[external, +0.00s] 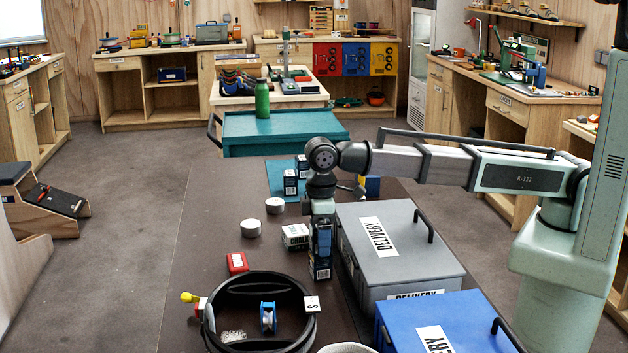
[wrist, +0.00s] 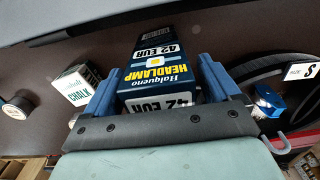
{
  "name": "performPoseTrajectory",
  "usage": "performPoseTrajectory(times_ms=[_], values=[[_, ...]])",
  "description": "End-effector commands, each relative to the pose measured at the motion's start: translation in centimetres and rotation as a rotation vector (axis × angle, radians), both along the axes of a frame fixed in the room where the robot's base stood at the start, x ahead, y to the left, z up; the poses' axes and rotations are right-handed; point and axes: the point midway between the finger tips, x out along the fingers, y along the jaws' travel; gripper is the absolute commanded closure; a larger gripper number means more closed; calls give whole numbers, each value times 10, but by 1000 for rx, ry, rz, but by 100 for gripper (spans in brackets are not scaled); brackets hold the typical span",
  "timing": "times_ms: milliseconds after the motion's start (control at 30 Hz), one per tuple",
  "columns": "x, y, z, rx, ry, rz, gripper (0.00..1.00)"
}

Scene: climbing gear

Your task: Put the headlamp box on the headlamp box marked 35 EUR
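In the wrist view a dark blue headlamp box (wrist: 158,62) marked 42 EUR lies between the blue fingers of my gripper (wrist: 160,75). One finger is on each side, close to the box; whether they press on it I cannot tell. In the external view my gripper (external: 321,238) points down over this box (external: 320,269), which appears to be at the table surface. Two similar dark boxes, one nearer (external: 290,183) and one farther (external: 302,166), stand on a blue mat (external: 276,172) at the back of the table. Their prices are too small to read.
A white chalk box (external: 295,237) stands just left of my gripper. Grey (external: 400,246) and blue (external: 445,325) delivery cases are to the right. The table's left side is clear.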

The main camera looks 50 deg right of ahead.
Motion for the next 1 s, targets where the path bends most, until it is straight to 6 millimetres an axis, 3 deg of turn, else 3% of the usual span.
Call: performPoseTrajectory(times_ms=[267, 433, 1000], values=[[0, 0, 1, 0, 0, 0, 9], [0, 1, 12, 1, -1, 0, 9], [1, 1, 102, 1, -1, 0, 9]])
